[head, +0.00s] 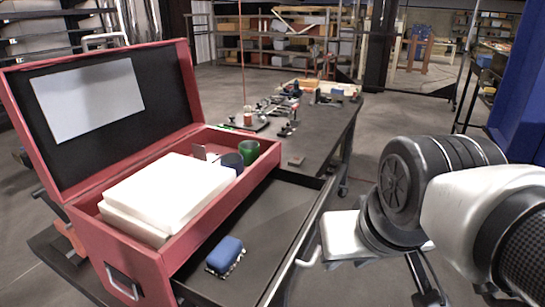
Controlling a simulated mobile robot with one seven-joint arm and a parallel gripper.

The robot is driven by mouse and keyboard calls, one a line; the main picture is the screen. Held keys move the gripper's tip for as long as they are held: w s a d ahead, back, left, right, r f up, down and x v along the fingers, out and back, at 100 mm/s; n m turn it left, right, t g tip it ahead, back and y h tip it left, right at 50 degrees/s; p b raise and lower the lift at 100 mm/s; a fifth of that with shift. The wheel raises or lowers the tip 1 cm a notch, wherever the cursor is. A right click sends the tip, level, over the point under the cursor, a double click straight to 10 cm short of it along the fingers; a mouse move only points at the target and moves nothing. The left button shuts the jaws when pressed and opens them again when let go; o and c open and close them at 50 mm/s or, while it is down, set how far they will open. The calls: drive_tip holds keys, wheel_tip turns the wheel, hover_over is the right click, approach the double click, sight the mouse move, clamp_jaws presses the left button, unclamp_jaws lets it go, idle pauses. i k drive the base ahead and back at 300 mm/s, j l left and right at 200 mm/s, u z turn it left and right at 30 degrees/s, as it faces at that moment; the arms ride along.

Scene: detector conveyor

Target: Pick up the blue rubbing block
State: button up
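The blue rubbing block (226,252) lies in the open dark drawer (265,210), near its front end. Its top is blue, and a dark and light uneven edge shows beneath. My arm comes in from the right, and its white end with my gripper (345,238) is outside the drawer, to the right of the block and apart from it. The fingers are not clearly visible, so I cannot tell whether they are open or shut. Nothing is seen held.
A red case (120,250) with its lid raised stands left of the drawer. It holds white blocks (165,190), a green cup (249,151) and a dark blue cup (232,163). Behind is a dark table (325,140) with small parts. The drawer's right wall and handle lie between gripper and block.

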sight(223, 261)
drive_tip(key=i+l+u, duration=0.35)
drive_tip(key=l, duration=0.3)
drive_tip(key=i+l+u, duration=0.15)
drive_tip(key=l, duration=0.2)
drive_tip(key=u, duration=1.5)
drive_tip(key=i, duration=0.2)
